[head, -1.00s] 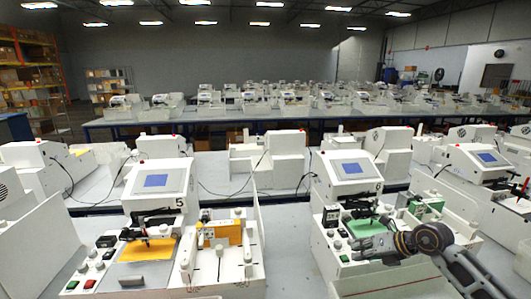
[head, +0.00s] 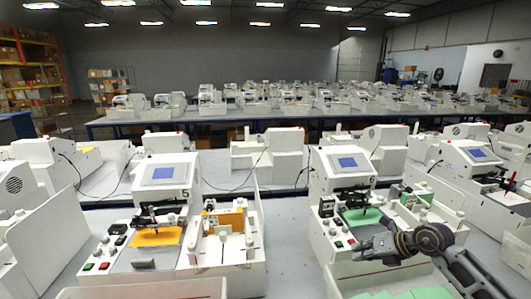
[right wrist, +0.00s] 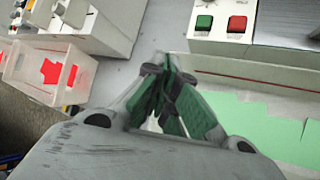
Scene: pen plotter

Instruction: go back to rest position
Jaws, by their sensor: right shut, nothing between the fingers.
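My right gripper (head: 368,246) is shut and empty, in front of the right-hand plotter (head: 325,180) and above a white bin (head: 345,272). In the right wrist view its closed fingertips (right wrist: 168,66) show, with green pads. A green sheet (head: 360,217) lies on that plotter's bed, under its pen carriage. The left-hand plotter (head: 165,172), marked 5, has a yellow sheet (head: 155,237) on its bed. My left gripper is not in view.
Green sheets (head: 410,293) lie in the white bin; they also show in the right wrist view (right wrist: 255,125). A clear bin with a red arrow (right wrist: 50,72) is at left there. Another white bin (head: 150,290) is at the head view's lower left.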

